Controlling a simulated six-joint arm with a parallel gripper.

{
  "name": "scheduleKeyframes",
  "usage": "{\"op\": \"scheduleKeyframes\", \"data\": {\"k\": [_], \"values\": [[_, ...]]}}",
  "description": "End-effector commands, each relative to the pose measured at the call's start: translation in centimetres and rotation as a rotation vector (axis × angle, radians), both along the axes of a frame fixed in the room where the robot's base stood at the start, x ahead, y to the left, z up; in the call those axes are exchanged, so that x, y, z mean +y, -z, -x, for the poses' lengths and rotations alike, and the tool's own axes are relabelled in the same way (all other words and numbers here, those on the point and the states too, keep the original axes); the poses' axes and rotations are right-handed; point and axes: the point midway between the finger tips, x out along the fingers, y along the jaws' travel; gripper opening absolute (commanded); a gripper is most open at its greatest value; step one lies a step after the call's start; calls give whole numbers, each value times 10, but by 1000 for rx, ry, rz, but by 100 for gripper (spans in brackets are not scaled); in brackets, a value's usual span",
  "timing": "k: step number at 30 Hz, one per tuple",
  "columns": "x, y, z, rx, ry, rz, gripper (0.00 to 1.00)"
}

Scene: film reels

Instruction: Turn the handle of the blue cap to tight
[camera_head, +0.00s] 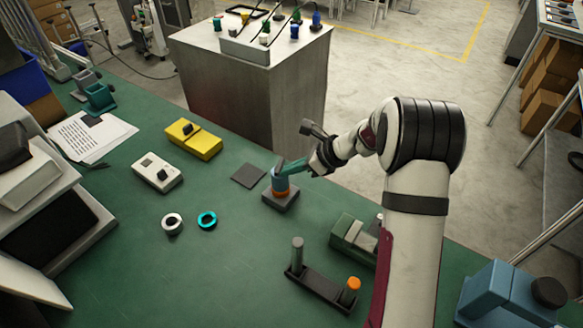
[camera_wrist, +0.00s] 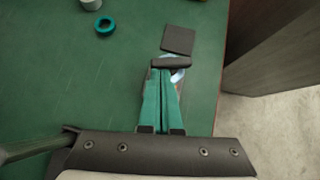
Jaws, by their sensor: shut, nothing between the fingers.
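The blue cap (camera_head: 279,185) sits on an orange collar over a dark square base (camera_head: 281,201) in the middle of the bench. Its dark handle (camera_head: 280,165) stands on top and shows as a dark bar (camera_wrist: 172,63) in the wrist view. My gripper (camera_head: 288,169) reaches in from the right with its teal fingers shut and empty. In the wrist view the fingertips (camera_wrist: 163,70) are close together at the left part of the bar. I cannot tell whether they touch it. The fingers hide most of the cap there, leaving a bluish sliver at their right.
A dark flat square (camera_head: 248,175) lies just left of the base. A white ring (camera_head: 172,223) and a teal ring (camera_head: 207,220) lie further left. A rack with two posts (camera_head: 319,289) stands nearer, and a green-grey block (camera_head: 354,239) lies right. The bench's far edge is close behind.

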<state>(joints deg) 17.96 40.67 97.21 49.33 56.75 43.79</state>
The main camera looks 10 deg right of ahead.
Motion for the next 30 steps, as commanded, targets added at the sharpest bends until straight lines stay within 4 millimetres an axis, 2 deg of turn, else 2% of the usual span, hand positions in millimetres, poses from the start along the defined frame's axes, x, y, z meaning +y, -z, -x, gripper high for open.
{"op": "scheduleKeyframes", "data": {"k": [9, 18, 30], "values": [[8, 0, 4, 1, 184, -1, 0], [17, 0, 7, 0, 184, 0, 0], [27, 0, 7, 0, 434, 0, 0]]}}
